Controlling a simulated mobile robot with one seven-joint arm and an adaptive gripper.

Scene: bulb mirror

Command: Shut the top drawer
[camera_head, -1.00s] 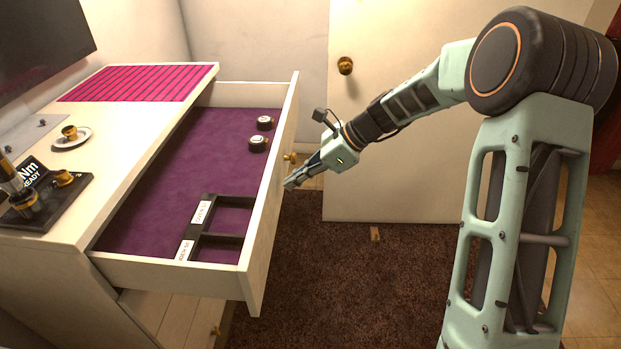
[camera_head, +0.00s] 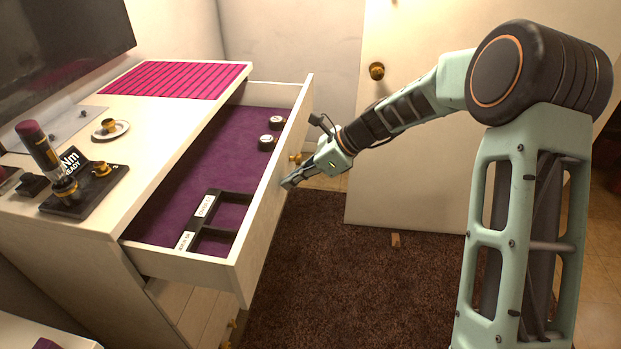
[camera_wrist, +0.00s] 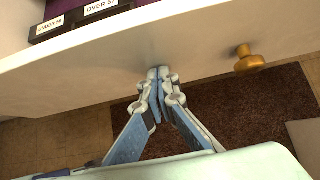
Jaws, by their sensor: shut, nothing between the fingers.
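The top drawer (camera_head: 262,212) of the white dresser is partly open, with a purple lining and a white front panel. The panel also fills the upper part of the wrist view (camera_wrist: 100,70). A brass knob (camera_head: 295,158) sits on the front and shows right of my fingers in the wrist view (camera_wrist: 248,58). My gripper (camera_head: 287,183) is shut and empty, its fingertips at the outer face of the drawer front. In the wrist view the fingertips (camera_wrist: 158,72) appear to touch the panel, beside the knob.
Inside the drawer lie a black divided tray (camera_head: 211,240) with labels and two small round items (camera_head: 267,142). The dresser top holds a black stand (camera_head: 85,192), a saucer (camera_head: 120,130) with a cup and a pink striped mat (camera_head: 175,79). A door (camera_head: 420,150) stands behind my arm.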

